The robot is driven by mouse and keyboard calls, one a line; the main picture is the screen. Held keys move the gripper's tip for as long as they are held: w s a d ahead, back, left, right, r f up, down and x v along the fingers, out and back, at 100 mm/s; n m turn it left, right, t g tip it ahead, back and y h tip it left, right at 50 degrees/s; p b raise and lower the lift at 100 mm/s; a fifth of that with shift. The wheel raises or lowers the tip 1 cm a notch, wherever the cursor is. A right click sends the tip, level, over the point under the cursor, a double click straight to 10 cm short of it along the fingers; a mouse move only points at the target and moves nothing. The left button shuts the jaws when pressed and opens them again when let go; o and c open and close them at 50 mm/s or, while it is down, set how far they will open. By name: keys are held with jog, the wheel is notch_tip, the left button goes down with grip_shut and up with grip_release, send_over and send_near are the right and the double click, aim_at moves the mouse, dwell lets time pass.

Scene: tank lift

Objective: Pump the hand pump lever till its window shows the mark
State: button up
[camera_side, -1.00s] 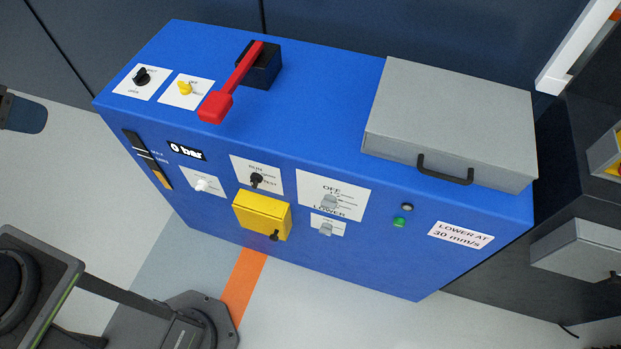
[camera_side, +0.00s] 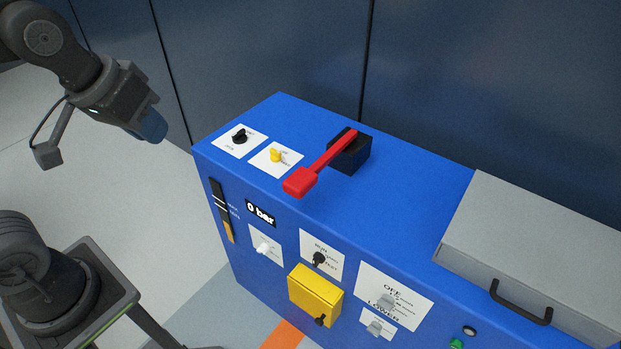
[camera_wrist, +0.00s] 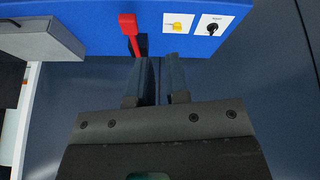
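The red pump lever (camera_side: 333,152) rises from a black block (camera_side: 351,155) on top of the blue cabinet (camera_side: 411,192), its broad red handle toward the front edge. The lever also shows in the wrist view (camera_wrist: 128,25), beyond the fingertips. A tall narrow window (camera_side: 221,210) on the front left has white lines and an amber fill at its bottom, below the lines. The display (camera_side: 261,213) reads 0 bar. My gripper (camera_side: 153,127) is left of the cabinet, apart from the lever. In the wrist view the fingers (camera_wrist: 161,62) have a narrow gap with nothing between them.
Black (camera_side: 239,137) and yellow (camera_side: 276,156) knobs stand on top, left of the lever. A grey box (camera_side: 545,240) with a handle sits at the right. A yellow cover (camera_side: 316,293) and several switches are on the front. A dark wall (camera_side: 260,50) rises behind.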

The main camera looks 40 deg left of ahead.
jog(key=w+d+n, duration=0.1)
jog(key=w+n, duration=0.1)
jog(key=w, duration=0.1)
jog(key=w+d+n+g, duration=0.1)
jog(key=w+n, duration=0.1)
jog(key=w, duration=0.2)
jog(key=w+d+r+n+g, duration=0.1)
jog(key=w+n, duration=0.2)
jog(key=shift+w+d, duration=0.3)
jog(key=shift+w, duration=0.1)
grip_shut()
jog(key=n+g, duration=0.3)
jog(key=n, duration=0.6)
send_over(301, 179)
notch_tip(301, 179, down, 7)
jog(key=shift+r, duration=0.25)
notch_tip(301, 179, down, 14)
